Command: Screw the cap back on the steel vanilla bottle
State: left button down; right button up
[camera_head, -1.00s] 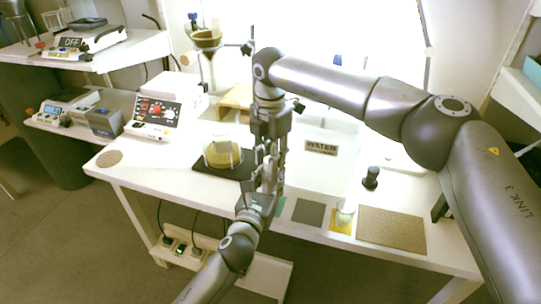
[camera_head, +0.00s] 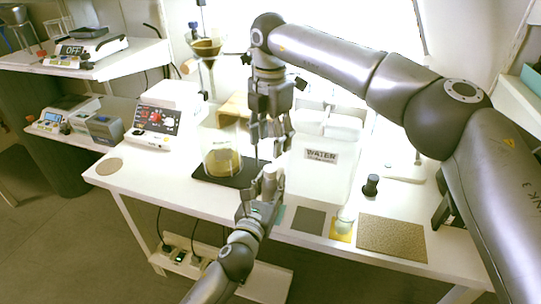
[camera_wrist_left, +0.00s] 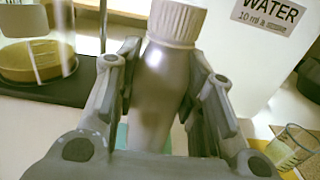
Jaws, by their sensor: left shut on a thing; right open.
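The steel bottle (camera_head: 270,183) is upright above the front of the table. In the left wrist view the bottle (camera_wrist_left: 163,90) has a smooth metal body with a pale ribbed cap (camera_wrist_left: 177,22) sitting on its neck; the cap's top is cut off by the frame edge. My left gripper (camera_head: 263,196) is shut around the bottle body, with a finger on each side in the left wrist view (camera_wrist_left: 166,78). My right gripper (camera_head: 269,142) is open and empty, pointing down just above the cap. I cannot read a vanilla label or tell how tight the cap is.
A glass jar (camera_head: 221,153) on a black mat stands left of the grippers. A WATER container (camera_head: 320,172) stands close on the right. A small glass (camera_head: 343,225), a black-topped item (camera_head: 371,186) and a cork mat (camera_head: 392,237) are further right.

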jog(key=shift+r, duration=2.2)
pick_arm(q)
jog(key=c, duration=0.9)
grip_release()
jog(key=v, duration=1.2)
